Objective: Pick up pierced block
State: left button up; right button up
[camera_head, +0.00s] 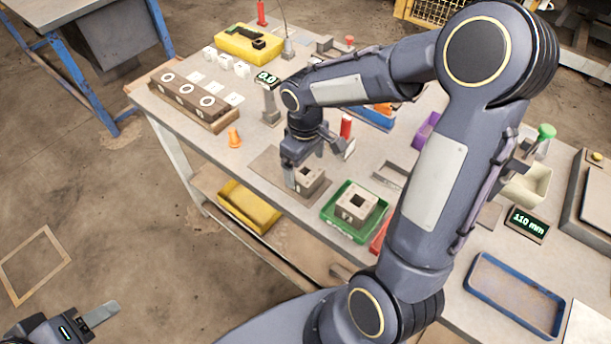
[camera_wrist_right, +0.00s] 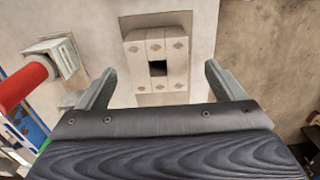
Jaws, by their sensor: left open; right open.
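A pale pierced block (camera_head: 311,181) with a dark square hole stands on a flat brownish patch near the table's front edge. It also shows in the right wrist view (camera_wrist_right: 172,50), ahead of and between the spread fingers, with clear space on both sides. My right gripper (camera_head: 318,164) is open and empty above the block and partly covers it in the head view. A similar block with a square hole (camera_head: 351,212) sits in a green tray (camera_head: 335,217) to the right. My left gripper (camera_head: 92,318) is low at the left, away from the table; its fingers are only partly visible.
A red cylinder (camera_wrist_right: 22,86) in a grey holder is left of the right gripper in the wrist view. A blue tray (camera_head: 515,294) lies front right.

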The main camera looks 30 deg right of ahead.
jog(key=f, duration=0.5)
jog(key=shift+w+d+f+p, duration=0.1)
jog(key=shift+w+f+p, duration=0.1)
jog(key=shift+f+p, duration=0.15)
jog(key=c, duration=1.1)
jog(key=shift+c, duration=0.8)
jog(key=shift+r, duration=0.15)
